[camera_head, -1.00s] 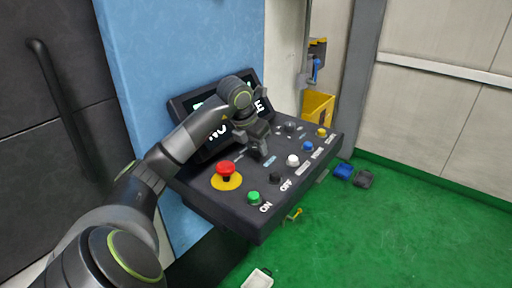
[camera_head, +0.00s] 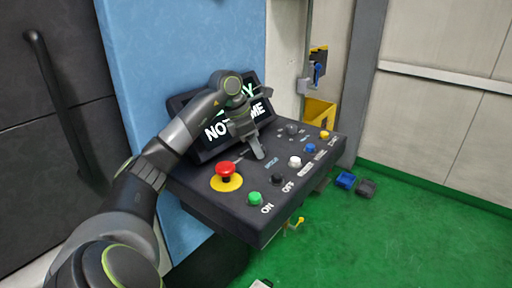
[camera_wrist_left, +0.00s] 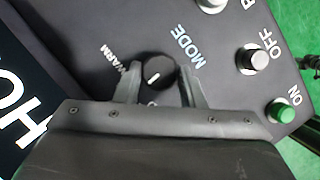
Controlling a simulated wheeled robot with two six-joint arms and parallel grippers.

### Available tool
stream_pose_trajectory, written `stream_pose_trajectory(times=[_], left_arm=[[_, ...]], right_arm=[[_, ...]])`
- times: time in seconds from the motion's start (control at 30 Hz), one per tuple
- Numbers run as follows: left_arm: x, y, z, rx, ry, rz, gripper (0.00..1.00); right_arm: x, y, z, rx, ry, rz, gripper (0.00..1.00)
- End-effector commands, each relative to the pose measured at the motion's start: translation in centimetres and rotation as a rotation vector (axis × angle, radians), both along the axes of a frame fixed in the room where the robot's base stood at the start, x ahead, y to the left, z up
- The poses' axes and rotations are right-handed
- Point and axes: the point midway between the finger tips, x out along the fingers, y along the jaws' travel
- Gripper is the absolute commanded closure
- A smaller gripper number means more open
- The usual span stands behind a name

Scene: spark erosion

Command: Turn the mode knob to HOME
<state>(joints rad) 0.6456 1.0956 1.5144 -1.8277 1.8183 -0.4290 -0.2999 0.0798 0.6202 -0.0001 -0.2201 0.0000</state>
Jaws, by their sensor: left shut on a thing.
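The mode knob (camera_wrist_left: 157,70) is a round black knob with a white pointer mark, set in the dark control panel (camera_head: 225,205). In the left wrist view it sits between the two fingers of my left gripper (camera_wrist_left: 159,78), beside the MODE label (camera_wrist_left: 181,45) and the WARM label (camera_wrist_left: 112,62). The other position lettering is mostly hidden by the gripper. In the head view my left gripper (camera_head: 257,152) reaches down onto the panel, shut on the knob, which it hides there. My right gripper is not in view.
A red emergency button (camera_head: 226,168) and a green ON button (camera_head: 255,198) stand nearby. Black OFF (camera_head: 278,179), white (camera_head: 295,161), blue (camera_head: 311,148) and yellow (camera_head: 324,134) buttons line the panel's front.

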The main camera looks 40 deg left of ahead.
Motion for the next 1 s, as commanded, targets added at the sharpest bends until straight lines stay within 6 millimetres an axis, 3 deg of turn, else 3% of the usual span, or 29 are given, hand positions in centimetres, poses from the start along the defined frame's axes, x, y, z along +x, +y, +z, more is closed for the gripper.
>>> stream_pose_trajectory(times=[0.6, 0.63, 0.77, 1.0], left_arm=[[0.09, 0.08, 0.18, 0.002, -0.004, -0.042, 0.87], [0.09, 0.08, 0.18, 0.002, -0.004, -0.042, 0.60], [0.07, 0.07, 0.15, 0.002, -0.003, -0.042, 0.43], [0.05, 0.05, 0.07, 0.001, -0.001, -0.042, 0.42]], right_arm=[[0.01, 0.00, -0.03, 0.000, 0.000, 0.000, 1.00], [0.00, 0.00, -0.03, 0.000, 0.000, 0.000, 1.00], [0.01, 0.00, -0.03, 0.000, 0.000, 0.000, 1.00], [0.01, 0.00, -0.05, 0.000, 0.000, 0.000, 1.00]])
